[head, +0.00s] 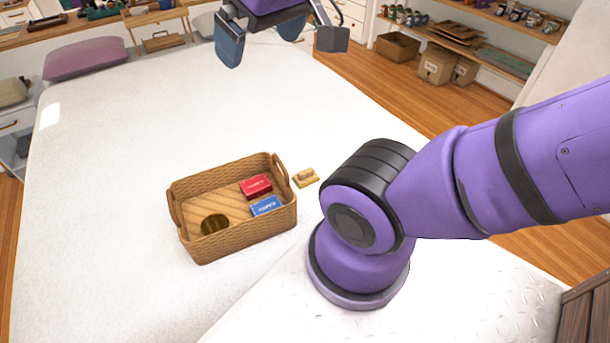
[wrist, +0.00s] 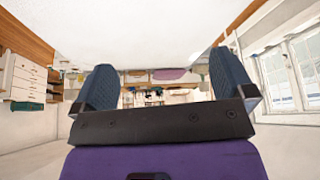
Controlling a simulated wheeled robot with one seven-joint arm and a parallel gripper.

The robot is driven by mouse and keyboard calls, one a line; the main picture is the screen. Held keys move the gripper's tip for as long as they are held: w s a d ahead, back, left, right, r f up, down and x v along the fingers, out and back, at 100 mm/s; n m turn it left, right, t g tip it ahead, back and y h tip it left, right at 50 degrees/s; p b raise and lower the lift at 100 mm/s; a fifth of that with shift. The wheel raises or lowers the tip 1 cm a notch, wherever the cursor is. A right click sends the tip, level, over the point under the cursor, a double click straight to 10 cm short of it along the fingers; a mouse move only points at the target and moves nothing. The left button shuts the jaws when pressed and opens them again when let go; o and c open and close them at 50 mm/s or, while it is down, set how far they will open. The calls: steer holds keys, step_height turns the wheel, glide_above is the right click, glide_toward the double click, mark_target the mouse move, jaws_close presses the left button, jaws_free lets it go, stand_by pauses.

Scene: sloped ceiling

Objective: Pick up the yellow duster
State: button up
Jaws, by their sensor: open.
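The yellow duster (head: 306,178) is a small tan-yellow block lying on the white bed, just right of the wicker basket (head: 243,236). It is apart from my gripper and not seen in the wrist view. My gripper (head: 284,42) is at the top of the head view, high above the far part of the bed. Its two dark blue-grey fingers are wide apart with nothing between them. The wrist view also shows the open gripper (wrist: 162,84), facing out over the room, upside down.
The basket holds a red box (head: 256,187), a blue box (head: 266,206) and a dark round item (head: 214,224). A pink pillow (head: 86,58) lies at the far left of the bed. Shelves with cardboard boxes (head: 436,65) stand at the back right. The middle of the bed is clear.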

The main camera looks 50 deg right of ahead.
steer(key=shift+w, duration=0.1)
stand_by(0.3)
steer(key=w+d+f+m+g, duration=0.1)
steer(key=w+d+f, duration=0.2)
steer(key=w, duration=0.3)
steer(key=w+d+f, duration=0.2)
steer(key=w+f, duration=0.2)
steer(key=w, duration=0.2)
steer(key=m+g, duration=0.3)
steer(key=g, duration=0.1)
glide_above(306, 172)
step_height(306, 172, down, 41)
steer(key=shift+r, duration=0.1)
step_height(306, 172, down, 5)
steer(key=shift+s+d+f, duration=0.1)
steer(key=shift+s+f, duration=0.05)
steer(key=shift+f, duration=2.9)
